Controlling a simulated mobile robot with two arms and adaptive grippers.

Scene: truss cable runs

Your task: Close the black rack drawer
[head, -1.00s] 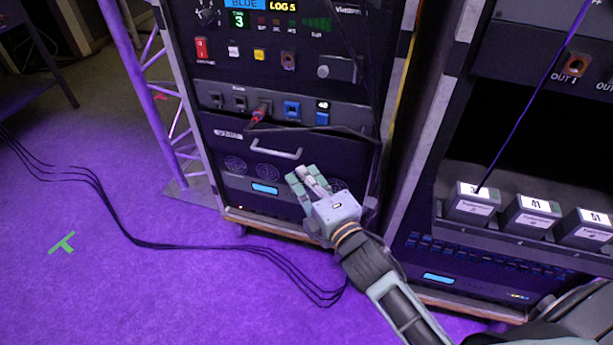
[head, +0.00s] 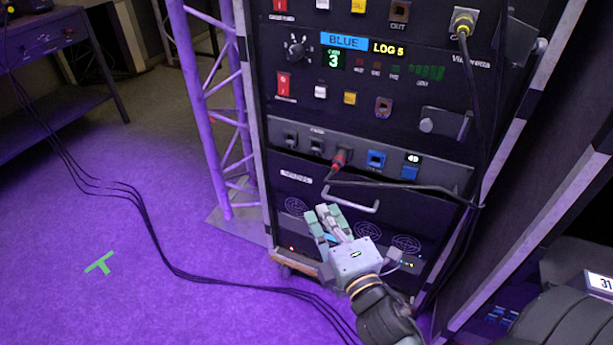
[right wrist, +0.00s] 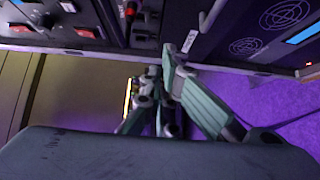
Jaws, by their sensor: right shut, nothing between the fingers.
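The black rack drawer (head: 400,208) sits low in the rack, with a pale label (head: 296,177) at its left and a grey bar handle (head: 350,201). Its front looks about level with the panels around it; I cannot tell whether a small gap is left. My right gripper (head: 326,214) is shut and empty, in front of the drawer's lower part, just below and left of the handle. Contact cannot be told. In the right wrist view the shut fingers (right wrist: 163,88) show, with the handle (right wrist: 211,17) and label (right wrist: 190,40) beyond them. My left gripper is not in view.
A red-tipped cable plug (head: 340,158) sits in the panel above, and its black cable crosses in front of the drawer's top. A purple-lit truss (head: 210,110) stands left of the rack. Black cables (head: 165,255) lie on the floor.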

